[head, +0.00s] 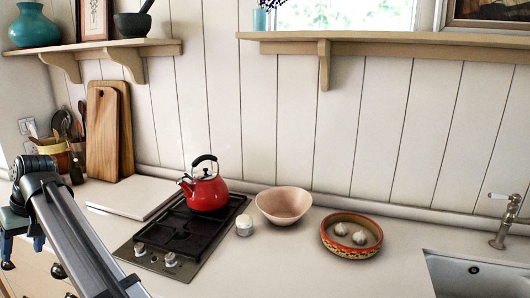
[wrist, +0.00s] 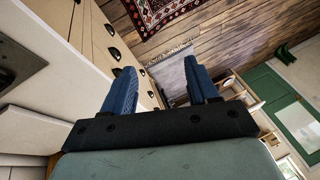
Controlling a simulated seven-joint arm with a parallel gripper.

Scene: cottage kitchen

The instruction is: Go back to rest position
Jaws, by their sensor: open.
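My gripper (wrist: 160,88) shows in the wrist view with its two blue fingers spread apart and nothing between them. It points over the floor in front of the drawer fronts (wrist: 88,45). In the head view my arm reaches in at the lower left, and part of the gripper (head: 22,243) shows at the left edge, in front of the counter. Its fingertips are only partly visible there.
A red kettle (head: 205,191) stands on the hob (head: 188,235). A small white jar (head: 244,226), a pink bowl (head: 284,204) and a patterned dish (head: 349,249) with garlic are to its right. Cutting boards (head: 103,135) lean at the back left. The sink (head: 475,275) is at the right.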

